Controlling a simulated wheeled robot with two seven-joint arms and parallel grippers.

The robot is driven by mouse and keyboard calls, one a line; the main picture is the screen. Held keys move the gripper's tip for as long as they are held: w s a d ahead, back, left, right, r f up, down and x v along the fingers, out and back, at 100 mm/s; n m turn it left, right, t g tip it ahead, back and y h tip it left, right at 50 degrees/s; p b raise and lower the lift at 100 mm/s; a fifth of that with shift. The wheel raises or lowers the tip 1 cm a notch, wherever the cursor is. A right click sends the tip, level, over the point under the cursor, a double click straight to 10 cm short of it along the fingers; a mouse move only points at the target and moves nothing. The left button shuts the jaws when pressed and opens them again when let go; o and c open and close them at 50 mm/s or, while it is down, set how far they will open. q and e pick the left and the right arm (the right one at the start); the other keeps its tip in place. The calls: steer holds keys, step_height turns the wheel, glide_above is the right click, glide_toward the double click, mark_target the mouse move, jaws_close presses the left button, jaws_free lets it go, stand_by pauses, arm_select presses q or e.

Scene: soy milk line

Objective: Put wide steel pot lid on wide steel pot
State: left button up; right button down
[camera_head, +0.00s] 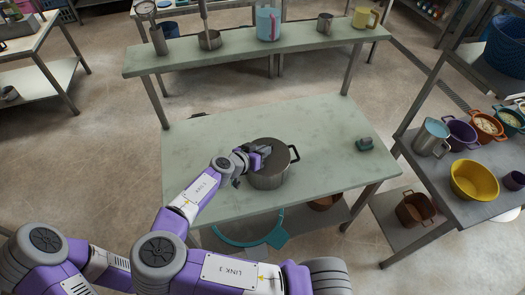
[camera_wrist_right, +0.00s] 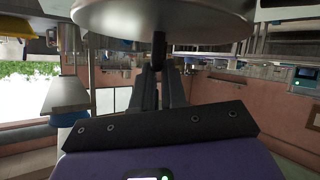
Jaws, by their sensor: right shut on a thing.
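The wide steel pot (camera_head: 268,180) stands upright on the green-topped table, with dark side handles. The wide steel pot lid (camera_head: 272,152) appears as a grey disc at the pot's mouth. I cannot tell whether it rests on the rim or is held just above it. My right gripper (camera_head: 255,157) reaches over the pot's left side and is shut on the lid's knob. In the right wrist view the lid (camera_wrist_right: 162,18) fills the top, with the closed fingers (camera_wrist_right: 158,62) at its dark knob. My left gripper is not in view.
A small teal-and-grey object (camera_head: 365,144) lies on the table (camera_head: 210,140) to the right. A raised shelf (camera_head: 285,47) behind holds jugs and pots. A side table at right holds a yellow bowl (camera_head: 474,180) and several coloured pots. The table around the pot is mostly clear.

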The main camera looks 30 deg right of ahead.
steer(key=c, duration=1.1)
jaws_free()
steer(key=shift+s+d+f, duration=0.1)
steer(key=shift+f, duration=0.25)
steer(key=shift+r, duration=0.1)
steer(key=v, duration=0.7)
steer(key=shift+a+r+p, duration=0.2)
steer(key=shift+a+p, duration=0.05)
steer(key=shift+p, duration=0.05)
steer(key=shift+s, duration=0.1)
